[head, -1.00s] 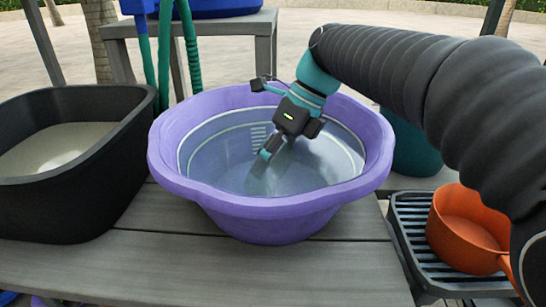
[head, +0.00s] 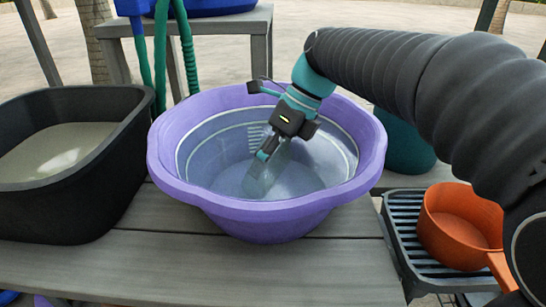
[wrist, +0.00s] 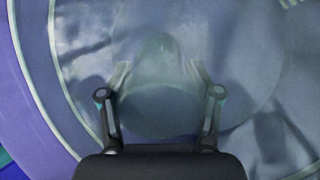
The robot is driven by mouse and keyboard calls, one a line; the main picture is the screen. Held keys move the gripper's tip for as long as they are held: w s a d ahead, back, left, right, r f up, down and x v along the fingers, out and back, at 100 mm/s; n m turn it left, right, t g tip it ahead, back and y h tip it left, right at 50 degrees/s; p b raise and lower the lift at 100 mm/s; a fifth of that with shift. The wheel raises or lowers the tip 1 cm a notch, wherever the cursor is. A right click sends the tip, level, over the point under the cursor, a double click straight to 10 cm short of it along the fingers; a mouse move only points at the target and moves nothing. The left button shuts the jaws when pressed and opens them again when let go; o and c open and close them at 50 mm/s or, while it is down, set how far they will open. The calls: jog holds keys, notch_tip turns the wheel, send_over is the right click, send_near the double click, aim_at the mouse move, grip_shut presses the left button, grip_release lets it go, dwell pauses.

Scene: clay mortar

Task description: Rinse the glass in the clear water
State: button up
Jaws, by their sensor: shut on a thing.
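A purple basin (head: 270,218) stands on the grey slatted table and holds clear water (head: 318,160). My gripper (head: 266,160) reaches down into the basin and is shut on the glass (head: 262,178). The glass is see-through and tilted, its lower part down at the water; how deep it sits is hard to tell. In the wrist view the glass (wrist: 160,105) shows faintly between the two fingers of my gripper (wrist: 160,80). The basin's purple wall (wrist: 25,90) runs along the left there.
A black tub (head: 70,205) with cloudy liquid (head: 55,152) stands left of the basin. At the right an orange pan (head: 460,225) sits on a dark slatted rack (head: 400,240). A teal container (head: 405,145) stands behind. Green hoses (head: 180,60) hang at the back left.

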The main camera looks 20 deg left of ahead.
jog(key=shift+s+a, duration=0.15)
jog(key=shift+a, duration=0.05)
jog(key=shift+w+d, duration=0.8)
jog(key=shift+d, duration=0.2)
jog(key=shift+s+a, duration=0.8)
jog(key=shift+a, duration=0.2)
jog(key=shift+w+d, duration=0.4)
jog(key=shift+d, duration=0.1)
notch_tip(320, 180, up, 20)
dwell(0.8)
dwell(1.1)
